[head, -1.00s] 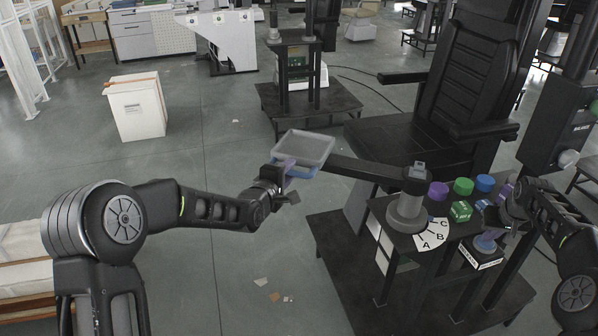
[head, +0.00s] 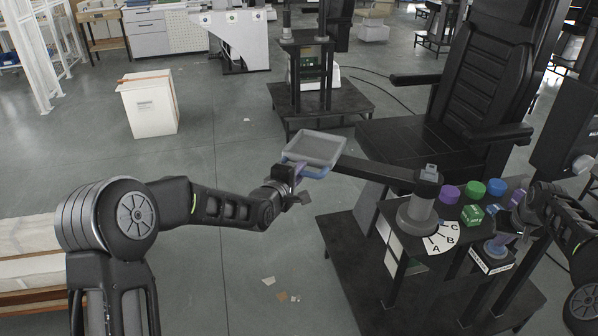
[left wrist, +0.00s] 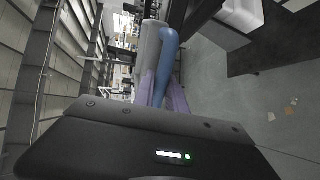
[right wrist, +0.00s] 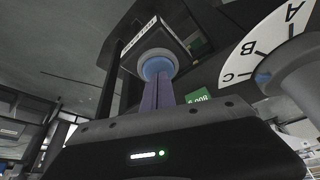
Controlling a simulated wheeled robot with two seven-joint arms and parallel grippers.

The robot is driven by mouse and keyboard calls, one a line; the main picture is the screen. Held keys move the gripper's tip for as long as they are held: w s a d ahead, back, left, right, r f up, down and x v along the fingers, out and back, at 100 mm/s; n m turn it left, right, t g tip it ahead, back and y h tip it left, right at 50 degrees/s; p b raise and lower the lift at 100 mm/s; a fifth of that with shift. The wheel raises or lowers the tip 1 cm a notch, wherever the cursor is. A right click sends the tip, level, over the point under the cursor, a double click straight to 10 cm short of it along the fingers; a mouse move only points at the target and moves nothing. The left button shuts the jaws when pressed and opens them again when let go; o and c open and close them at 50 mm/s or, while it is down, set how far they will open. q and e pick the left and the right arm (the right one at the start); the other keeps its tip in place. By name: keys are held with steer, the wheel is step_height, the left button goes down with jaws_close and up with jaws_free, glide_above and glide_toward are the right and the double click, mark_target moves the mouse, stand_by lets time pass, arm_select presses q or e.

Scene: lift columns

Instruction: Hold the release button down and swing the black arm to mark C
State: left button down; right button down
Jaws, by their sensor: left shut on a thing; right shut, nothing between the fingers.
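The black arm (head: 380,170) runs from a grey post (head: 417,214) leftward to a grey tray (head: 318,147) with a blue handle rim. My left gripper (head: 294,172) is shut on the blue handle, which shows between its purple fingers in the left wrist view (left wrist: 164,58). A white dial (head: 438,244) with marks A, B and C lies at the post's foot.
A black chair (head: 440,130) is behind the arm. The floor to the left of the stand is mostly open, with a white bin (head: 149,104) further back.

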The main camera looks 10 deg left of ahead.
steer(key=shift+f, duration=0.1)
stand_by(0.4)
arm_select(q)
steer(key=shift+s+d+r, duration=0.1)
steer(key=shift+s+d, duration=0.2)
steer(key=shift+s, duration=0.1)
arm_select(e)
steer(key=shift+a, duration=0.1)
arm_select(q)
steer(key=s, duration=0.1)
steer(key=s+n+y, duration=0.1)
steer(key=s+y, duration=0.1)
steer(key=shift+s+d+n, duration=0.25)
steer(key=shift+d+n, duration=0.05)
steer(key=shift+d, duration=0.05)
arm_select(e)
steer(key=shift+w+f, duration=0.1)
arm_select(q)
steer(key=shift+f, duration=0.2)
steer(key=c, duration=1.4)
jaws_free()
steer(key=shift+s+r, duration=0.1)
steer(key=shift+s, duration=0.05)
steer(key=shift+a, duration=0.1)
